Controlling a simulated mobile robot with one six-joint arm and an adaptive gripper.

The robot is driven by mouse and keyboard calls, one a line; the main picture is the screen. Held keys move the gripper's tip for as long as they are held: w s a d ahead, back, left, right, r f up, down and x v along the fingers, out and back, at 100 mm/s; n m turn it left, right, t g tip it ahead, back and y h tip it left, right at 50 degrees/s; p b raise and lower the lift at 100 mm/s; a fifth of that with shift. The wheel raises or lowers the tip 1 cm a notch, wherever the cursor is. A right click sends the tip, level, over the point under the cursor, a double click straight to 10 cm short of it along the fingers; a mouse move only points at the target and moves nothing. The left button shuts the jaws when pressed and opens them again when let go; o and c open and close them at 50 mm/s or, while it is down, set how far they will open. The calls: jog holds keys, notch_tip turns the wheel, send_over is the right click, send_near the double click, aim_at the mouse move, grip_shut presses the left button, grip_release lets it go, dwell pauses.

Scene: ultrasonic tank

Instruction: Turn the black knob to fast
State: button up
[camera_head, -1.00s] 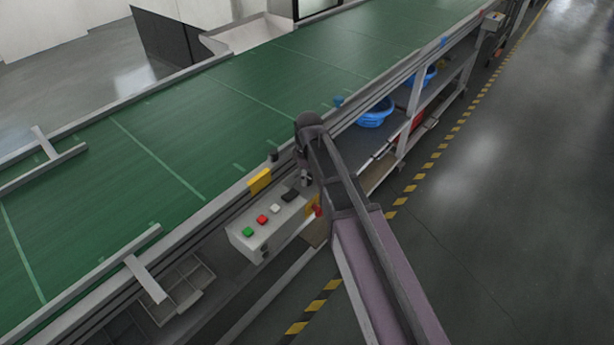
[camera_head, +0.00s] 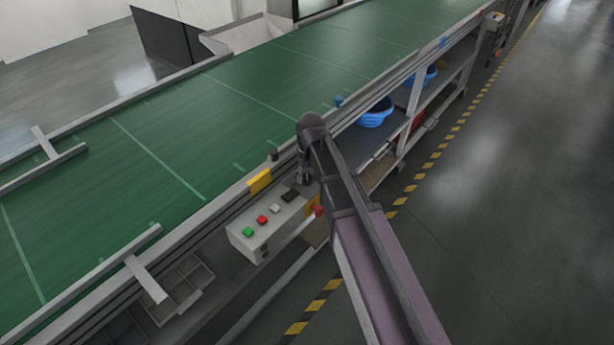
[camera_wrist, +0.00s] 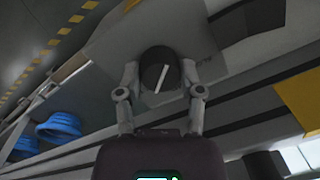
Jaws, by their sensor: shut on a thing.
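The black knob (camera_wrist: 158,72) shows in the wrist view as a round dial with a white pointer line on its face. The line is slanted. It sits on the grey face of the control box, and no fast or slow label is readable. My gripper (camera_wrist: 158,70) has one finger on each side of the knob, shut on it. In the head view, my gripper (camera_head: 304,182) is at the right end of the grey control box (camera_head: 246,242). My arm hides the knob there.
The control box has a green button (camera_head: 248,231), a red button (camera_head: 262,219), a white button (camera_head: 275,208) and a dark block (camera_head: 290,195) on top. The green conveyor (camera_head: 150,140) runs behind it. Blue baskets (camera_head: 374,113) sit on the shelf to the right. The floor at right is clear.

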jog(key=shift+m, duration=1.2)
jog(key=o, duration=1.2)
jog(key=shift+c, duration=0.2)
jog(key=shift+n, duration=0.3)
